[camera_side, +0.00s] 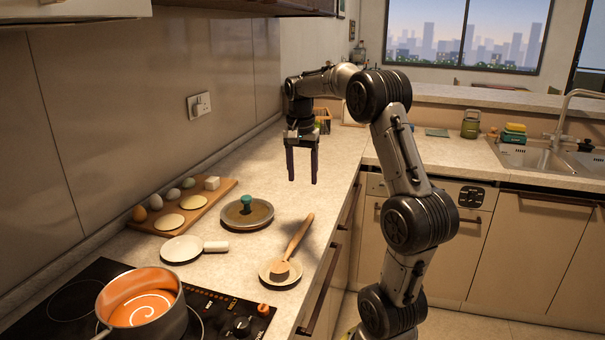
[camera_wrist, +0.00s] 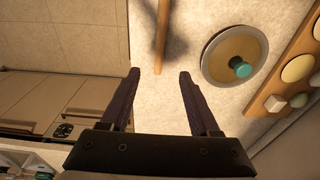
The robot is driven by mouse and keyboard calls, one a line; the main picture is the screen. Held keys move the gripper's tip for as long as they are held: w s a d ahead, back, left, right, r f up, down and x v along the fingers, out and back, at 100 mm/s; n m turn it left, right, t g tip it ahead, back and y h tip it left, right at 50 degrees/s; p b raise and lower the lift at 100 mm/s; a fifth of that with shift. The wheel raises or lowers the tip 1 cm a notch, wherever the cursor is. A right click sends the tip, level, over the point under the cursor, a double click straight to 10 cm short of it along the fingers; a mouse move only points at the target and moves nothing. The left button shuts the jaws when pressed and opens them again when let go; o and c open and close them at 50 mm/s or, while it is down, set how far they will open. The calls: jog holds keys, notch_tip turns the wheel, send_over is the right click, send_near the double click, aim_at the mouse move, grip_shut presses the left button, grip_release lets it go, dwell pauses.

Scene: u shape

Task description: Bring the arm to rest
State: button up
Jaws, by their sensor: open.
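My gripper (camera_side: 302,179) hangs above the countertop with its two fingers pointing down, apart and with nothing between them. A round lid with a green knob (camera_side: 246,205) lies on the counter to the lower left of my gripper. A wooden spoon (camera_side: 296,240) rests on a small plate (camera_side: 266,271) nearer the camera.
A pot of orange soup (camera_side: 143,306) stands on the black hob (camera_side: 75,299). A wooden board (camera_side: 168,224) holds eggs, round pieces and a white cube. A small white pan (camera_side: 181,249) lies nearby. The sink (camera_side: 540,158) is at the right.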

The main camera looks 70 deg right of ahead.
jog(key=w+a+r+n+t, duration=0.1)
jog(key=a+r+n+t, duration=0.2)
jog(key=a, duration=0.6)
jog(key=w+a+r+n, duration=0.1)
jog(key=a+r+n, duration=0.3)
jog(key=a, duration=0.6)
jog(key=s+a+f+n+t, duration=0.1)
jog(key=s+a+f+n, duration=0.3)
jog(key=s+a+n, duration=0.1)
jog(key=s+a+f+n+t+y, duration=0.1)
jog(key=s+a+f+n, duration=0.2)
jog(key=s+a+n, duration=0.3)
jog(key=shift+a+f+t, duration=0.3)
jog(key=shift+a+f, duration=0.05)
jog(key=shift+a, duration=0.15)
